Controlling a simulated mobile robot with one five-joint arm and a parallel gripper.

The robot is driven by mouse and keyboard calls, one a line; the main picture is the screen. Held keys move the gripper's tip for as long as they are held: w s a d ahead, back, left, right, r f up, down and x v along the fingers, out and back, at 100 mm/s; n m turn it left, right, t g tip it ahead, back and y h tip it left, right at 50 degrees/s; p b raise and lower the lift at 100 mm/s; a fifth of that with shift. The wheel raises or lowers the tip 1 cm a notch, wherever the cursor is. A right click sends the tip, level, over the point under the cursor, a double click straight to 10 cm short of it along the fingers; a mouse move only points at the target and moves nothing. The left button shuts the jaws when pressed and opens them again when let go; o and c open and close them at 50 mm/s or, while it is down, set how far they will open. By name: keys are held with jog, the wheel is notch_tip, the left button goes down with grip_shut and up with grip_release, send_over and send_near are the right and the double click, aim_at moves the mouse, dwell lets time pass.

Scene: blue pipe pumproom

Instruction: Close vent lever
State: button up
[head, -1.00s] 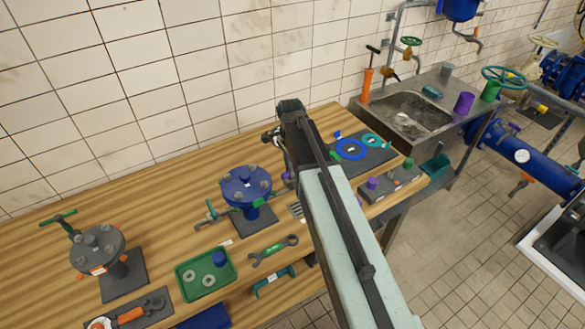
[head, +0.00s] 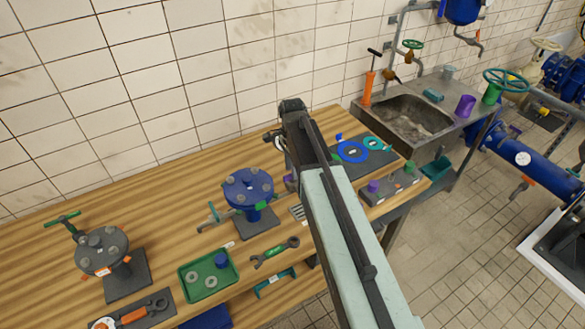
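A blue flanged pot (head: 248,188) stands on a dark plate on the wooden workbench. A small valve with a teal lever (head: 214,212) sticks out of its left side; this may be the vent lever, but I cannot read a label. A grey flanged pot (head: 102,250) stands further left, with a green T-shaped handle (head: 62,219) on a stem. My gripper (head: 279,140) is above the bench, up and right of the blue pot and apart from both handles. My arm hides most of it, so its fingers are unclear.
A green tray (head: 209,276) with rings and a blue cup, and a wrench (head: 275,253), lie in front of the blue pot. A dark mat (head: 371,156) with ring gaskets lies right of my arm. A sink (head: 407,116) stands beyond. The bench behind the pots is clear.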

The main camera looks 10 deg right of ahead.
notch_tip(320, 180, up, 7)
jog(key=p, duration=0.5)
jog(key=shift+f, duration=0.3)
jog(key=s+f+n+b, duration=1.2)
jog(key=s+n, duration=0.2)
jog(key=shift+s+d+n, duration=0.25)
jog(key=shift+n, duration=0.15)
jog(key=shift+f, duration=0.1)
